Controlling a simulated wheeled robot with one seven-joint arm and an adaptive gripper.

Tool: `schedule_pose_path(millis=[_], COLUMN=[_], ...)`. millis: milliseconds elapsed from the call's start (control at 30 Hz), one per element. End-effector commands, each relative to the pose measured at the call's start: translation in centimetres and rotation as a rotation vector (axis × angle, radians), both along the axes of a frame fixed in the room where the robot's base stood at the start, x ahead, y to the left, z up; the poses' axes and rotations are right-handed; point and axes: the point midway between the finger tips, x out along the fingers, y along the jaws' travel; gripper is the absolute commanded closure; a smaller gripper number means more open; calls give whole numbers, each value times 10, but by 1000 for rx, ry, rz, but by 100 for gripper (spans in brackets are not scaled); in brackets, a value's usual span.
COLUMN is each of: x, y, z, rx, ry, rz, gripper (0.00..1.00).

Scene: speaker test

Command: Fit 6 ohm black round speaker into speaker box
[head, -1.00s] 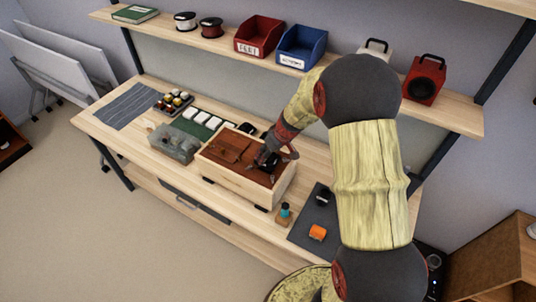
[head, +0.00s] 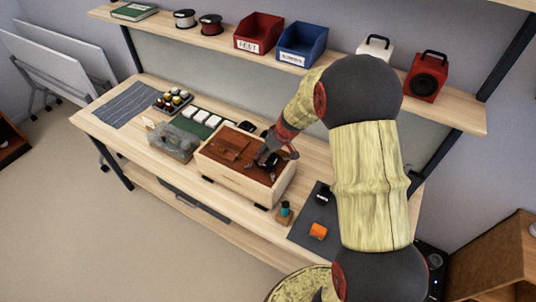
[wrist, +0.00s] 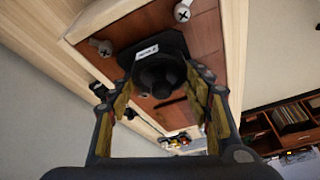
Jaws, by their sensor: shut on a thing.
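The speaker box (head: 238,183) is a pale wooden box with a red-brown top panel (head: 222,142), standing on the bench. My gripper (head: 268,157) is low over the right part of that panel. In the wrist view its two fingers (wrist: 158,88) are on either side of a black speaker (wrist: 158,70) with a round back and a white label (wrist: 146,52), its print too small to read surely. The gripper is shut on this speaker. The speaker is at the panel, but its underside is hidden, so I cannot tell whether it is seated. Screws (wrist: 183,11) show on the panel.
A dark mat (head: 303,238) at right holds a black round part (head: 322,198) and an orange item (head: 318,231). A teal-topped item (head: 285,209) stands before the box. A grey translucent container (head: 172,143) is close at its left. Bins (head: 301,47) sit on the shelf above.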

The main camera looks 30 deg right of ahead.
Motion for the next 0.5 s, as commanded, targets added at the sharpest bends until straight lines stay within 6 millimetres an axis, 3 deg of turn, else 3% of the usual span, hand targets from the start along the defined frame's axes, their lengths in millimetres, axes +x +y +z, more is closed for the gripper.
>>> schedule_pose_path(millis=[500], x=[1], y=[0], z=[-6], rx=[0], ry=[-2], rz=[-1], gripper=[100])
